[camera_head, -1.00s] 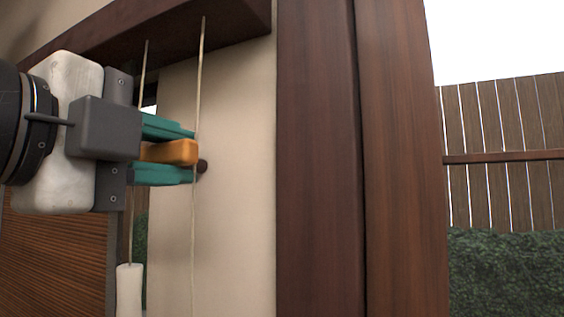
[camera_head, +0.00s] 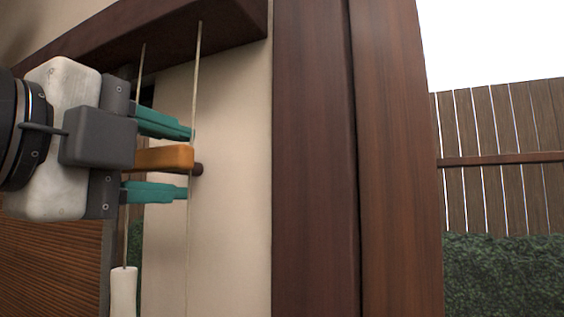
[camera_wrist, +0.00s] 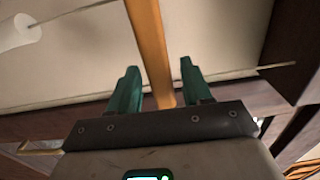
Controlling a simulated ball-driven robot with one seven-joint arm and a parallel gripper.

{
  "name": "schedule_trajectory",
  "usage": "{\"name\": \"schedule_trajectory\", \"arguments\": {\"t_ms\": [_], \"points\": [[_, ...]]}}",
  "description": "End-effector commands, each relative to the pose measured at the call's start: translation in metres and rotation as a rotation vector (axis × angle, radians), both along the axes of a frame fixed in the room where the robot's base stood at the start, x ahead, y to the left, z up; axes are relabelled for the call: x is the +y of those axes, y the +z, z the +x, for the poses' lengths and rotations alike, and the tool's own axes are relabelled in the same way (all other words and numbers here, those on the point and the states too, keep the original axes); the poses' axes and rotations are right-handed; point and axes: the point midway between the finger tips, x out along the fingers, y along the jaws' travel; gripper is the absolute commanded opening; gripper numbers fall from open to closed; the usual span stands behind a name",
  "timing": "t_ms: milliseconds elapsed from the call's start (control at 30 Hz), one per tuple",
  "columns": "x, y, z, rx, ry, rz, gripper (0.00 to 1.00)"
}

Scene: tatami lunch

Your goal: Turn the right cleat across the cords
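The orange cleat (camera_head: 165,158) lies about level in the head view, beside a dark round peg (camera_head: 198,169) on the pale wall. The right cord (camera_head: 195,85) hangs past the cleat's right end; how they overlap there is unclear. My gripper (camera_head: 188,162) is open. Its teal fingers stand above and below the cleat, with gaps on both sides. In the wrist view the cleat (camera_wrist: 149,40) runs between the spread fingers of my gripper (camera_wrist: 159,66). The left cord (camera_head: 138,72) hangs behind my gripper with a white toggle (camera_head: 123,290) at its lower end.
A dark wooden beam (camera_head: 150,32) crosses above the cords. Thick wooden posts (camera_head: 312,160) stand close on the right. Beyond them are a slatted fence (camera_head: 490,120) and a hedge (camera_head: 500,275). A ribbed brown panel (camera_head: 50,265) is at lower left.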

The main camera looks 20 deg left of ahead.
Motion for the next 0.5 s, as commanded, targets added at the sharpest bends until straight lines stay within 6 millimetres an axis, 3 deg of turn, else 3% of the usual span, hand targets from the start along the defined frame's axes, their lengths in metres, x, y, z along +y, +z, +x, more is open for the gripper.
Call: {"name": "schedule_trajectory", "arguments": {"t_ms": [267,500], "points": [[0.001,0.0,-0.01,-0.002,0.003,0.0,0.49],[0.005,-0.001,-0.052,-0.002,0.004,0.001,0.49]]}}
